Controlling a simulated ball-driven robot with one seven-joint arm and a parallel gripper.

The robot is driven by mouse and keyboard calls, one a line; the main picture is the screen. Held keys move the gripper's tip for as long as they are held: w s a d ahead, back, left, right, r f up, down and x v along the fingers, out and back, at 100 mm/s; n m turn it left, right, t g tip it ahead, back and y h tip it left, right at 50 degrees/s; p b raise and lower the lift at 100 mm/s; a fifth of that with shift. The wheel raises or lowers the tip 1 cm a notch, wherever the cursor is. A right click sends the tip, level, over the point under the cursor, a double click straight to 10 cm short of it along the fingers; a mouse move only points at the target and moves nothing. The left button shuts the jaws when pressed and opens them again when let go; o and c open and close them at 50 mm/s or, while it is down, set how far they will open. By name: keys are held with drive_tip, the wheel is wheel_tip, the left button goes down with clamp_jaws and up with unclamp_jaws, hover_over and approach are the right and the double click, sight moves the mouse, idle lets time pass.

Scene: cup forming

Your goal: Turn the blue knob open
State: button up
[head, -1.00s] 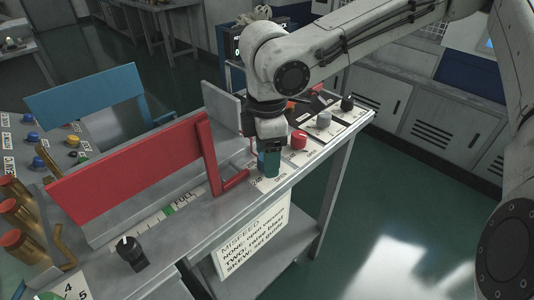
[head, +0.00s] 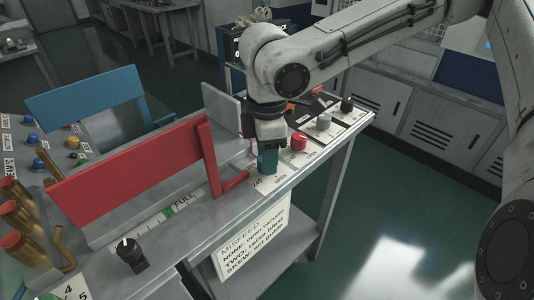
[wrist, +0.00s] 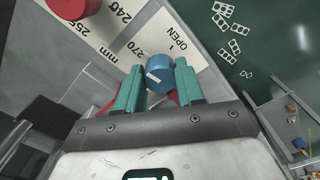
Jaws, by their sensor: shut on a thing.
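The blue knob (wrist: 159,75) sits between my gripper's two green fingers in the wrist view. My gripper (wrist: 158,88) is shut on it, with a finger at each side. A white pointer line on the knob's top runs slantwise. The word OPEN (wrist: 176,38) is printed on a white label beside the knob, with a short tick mark near it. In the head view my gripper (head: 267,160) points down onto the panel, and its fingers largely hide the knob.
A red knob (head: 299,141) stands close behind my gripper, with a grey knob (head: 324,121) and a black knob (head: 347,103) farther along. A red plate (head: 135,170) with a red hook stands close on the left. A MISFEED sign (head: 253,240) hangs on the table's front.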

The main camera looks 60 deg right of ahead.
drive_tip(key=m+p, duration=0.2)
drive_tip(key=m, duration=0.2)
drive_tip(key=shift+a+r, duration=0.1)
drive_tip(key=m+p, duration=0.2)
drive_tip(key=m, duration=0.2)
drive_tip(key=m+p, duration=0.2)
drive_tip(key=m, duration=0.3)
drive_tip(key=shift+a+p, duration=0.1)
drive_tip(key=shift+p, duration=0.25)
drive_tip(key=shift+m+p, duration=1.1)
drive_tip(key=shift+m, duration=0.8)
drive_tip(key=o, duration=1)
drive_tip(key=shift+o, duration=0.2)
